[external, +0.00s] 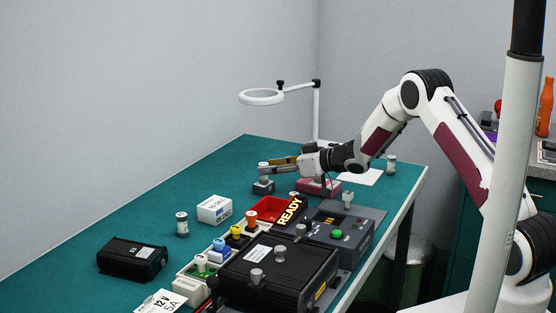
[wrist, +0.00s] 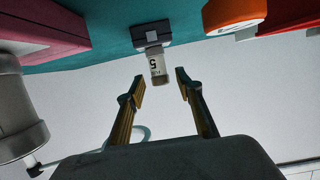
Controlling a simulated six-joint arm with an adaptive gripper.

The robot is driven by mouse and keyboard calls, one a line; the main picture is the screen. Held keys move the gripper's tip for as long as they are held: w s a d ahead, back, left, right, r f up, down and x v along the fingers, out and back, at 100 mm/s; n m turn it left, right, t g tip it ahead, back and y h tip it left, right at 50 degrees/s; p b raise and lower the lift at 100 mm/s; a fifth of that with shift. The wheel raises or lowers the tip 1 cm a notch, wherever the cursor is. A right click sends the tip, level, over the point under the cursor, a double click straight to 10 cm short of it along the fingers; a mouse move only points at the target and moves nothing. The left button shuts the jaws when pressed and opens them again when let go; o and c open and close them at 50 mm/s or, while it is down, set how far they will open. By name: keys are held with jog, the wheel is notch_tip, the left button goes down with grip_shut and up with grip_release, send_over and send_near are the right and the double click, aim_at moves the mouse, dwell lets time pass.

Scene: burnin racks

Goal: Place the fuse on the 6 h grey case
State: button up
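A small pale cylinder with a dark band and a "5" on its label, apparently the fuse (wrist: 158,66), stands in a small dark grey block (wrist: 151,33). In the external view the fuse (external: 263,168) and block (external: 263,187) are at the far part of the table. My gripper (wrist: 160,87) is open, its fingertips apart on either side of the fuse's end, with no clear contact. In the external view my gripper (external: 275,164) is level with the fuse. A grey case (external: 349,222) with a green button and amber display stands front right; no "6 h" mark is readable.
A "READY" sign (external: 289,211) and red tray (external: 268,207) adjoin the grey case. A large black case (external: 275,272), black box (external: 132,258), white box (external: 214,208) and other cylinders (external: 182,224) (external: 391,165) stand around. A ring lamp (external: 262,97) rises behind. The table's left side is mostly clear.

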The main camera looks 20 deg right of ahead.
jog(key=v, duration=0.9)
jog(key=shift+r, duration=0.1)
jog(key=shift+r, duration=0.1)
dwell(0.7)
jog(key=s+d+r+m+t+h, duration=0.25)
jog(key=d+r+h, duration=0.25)
jog(key=d+r, duration=0.5)
jog(key=s+d+r+m+g+h, duration=0.25)
jog(key=s+d+r+h, duration=0.25)
jog(key=s+d+r, duration=0.3)
jog(key=s+d+m+g+h, duration=0.1)
jog(key=s+d+m, duration=0.25)
jog(key=s, duration=1.35)
jog(key=s+f+g, duration=0.2)
jog(key=s, duration=0.8)
jog(key=s+a+f+g, duration=0.1)
jog(key=s+f+g, duration=0.1)
jog(key=s, duration=0.8)
jog(key=shift+a+f+y, duration=0.25)
jog(key=shift+a+y, duration=0.1)
jog(key=shift+y, duration=0.05)
